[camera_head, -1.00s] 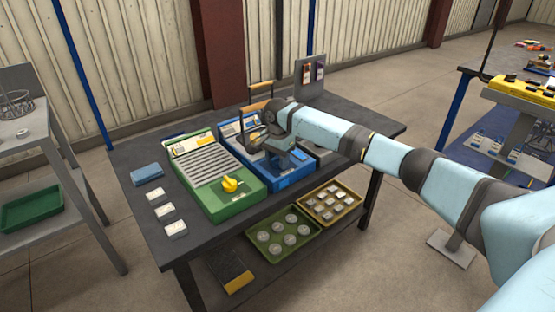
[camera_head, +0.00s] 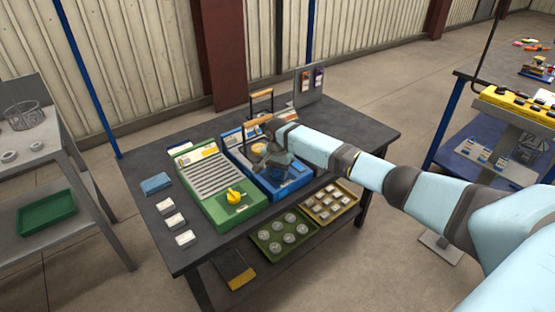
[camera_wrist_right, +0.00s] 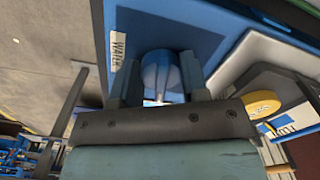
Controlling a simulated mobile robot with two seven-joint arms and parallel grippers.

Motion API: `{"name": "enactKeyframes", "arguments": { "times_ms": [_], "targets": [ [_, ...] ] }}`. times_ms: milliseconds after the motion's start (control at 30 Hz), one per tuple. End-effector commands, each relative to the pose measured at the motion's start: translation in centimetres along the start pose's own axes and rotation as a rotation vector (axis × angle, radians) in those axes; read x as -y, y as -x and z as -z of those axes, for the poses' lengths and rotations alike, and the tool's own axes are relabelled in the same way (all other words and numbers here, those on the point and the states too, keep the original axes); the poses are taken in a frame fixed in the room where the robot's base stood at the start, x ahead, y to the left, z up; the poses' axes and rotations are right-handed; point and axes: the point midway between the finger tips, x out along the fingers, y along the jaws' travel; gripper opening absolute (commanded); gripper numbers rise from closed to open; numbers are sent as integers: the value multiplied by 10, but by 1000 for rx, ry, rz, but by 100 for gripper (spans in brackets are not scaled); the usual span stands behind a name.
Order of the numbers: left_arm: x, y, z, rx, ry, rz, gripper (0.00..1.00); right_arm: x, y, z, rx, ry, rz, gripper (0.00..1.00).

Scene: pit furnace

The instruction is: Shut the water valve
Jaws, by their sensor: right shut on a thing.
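The blue unit (camera_head: 296,186) stands on the dark table, right of the green unit. My right gripper (camera_head: 277,164) reaches down over its front part, and the wrist hides much of the unit from the head camera. In the right wrist view, a round blue knob (camera_wrist_right: 160,70) with a raised ridge sits between the two fingers (camera_wrist_right: 158,84), next to a white label reading WATER (camera_wrist_right: 118,50). The fingers are shut on this knob. The knob's exact turn angle is hard to tell. My left gripper is in neither view.
The green unit (camera_head: 218,207) with a yellow knob (camera_head: 234,197) stands close on the left. White blocks and a blue block (camera_head: 155,184) lie at the table's left. Trays (camera_head: 282,238) sit on the shelf below. A panel (camera_head: 309,84) stands behind.

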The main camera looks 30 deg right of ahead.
Motion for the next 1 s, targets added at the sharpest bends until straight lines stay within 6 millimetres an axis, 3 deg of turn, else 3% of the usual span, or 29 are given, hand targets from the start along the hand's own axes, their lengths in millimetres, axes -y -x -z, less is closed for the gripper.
{"name": "enactKeyframes", "arguments": {
  "times_ms": [33, 467, 1000],
  "targets": [
    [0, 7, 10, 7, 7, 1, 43, -1, 8, -1, 4, 15, -3, 17],
    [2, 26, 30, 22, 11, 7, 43, -1, 4, -1, 3, 228, -2, 17],
    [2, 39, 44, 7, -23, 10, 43, -3, 1, 0, 2, 735, -1, 17]
  ]
}}
